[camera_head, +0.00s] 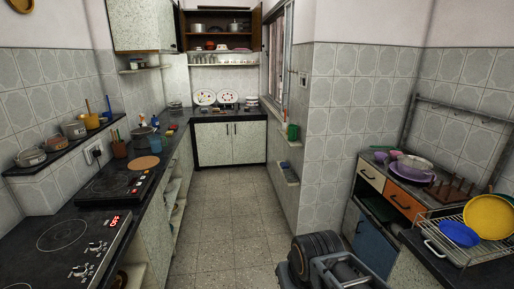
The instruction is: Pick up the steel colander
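I cannot make out the steel colander for certain. A grey metal vessel (143,136) stands on the left counter near the back; it is too small to tell whether it has holes. Dark, ridged parts of my own arm show at the bottom, right of centre. The fingers of my gripper do not show.
The left counter (60,205) holds two black cooktops. A dish rack (460,245) with blue and yellow dishes stands at right. Pots line a left shelf. A tiled wall corner (335,130) juts out. The floor aisle (225,215) is clear.

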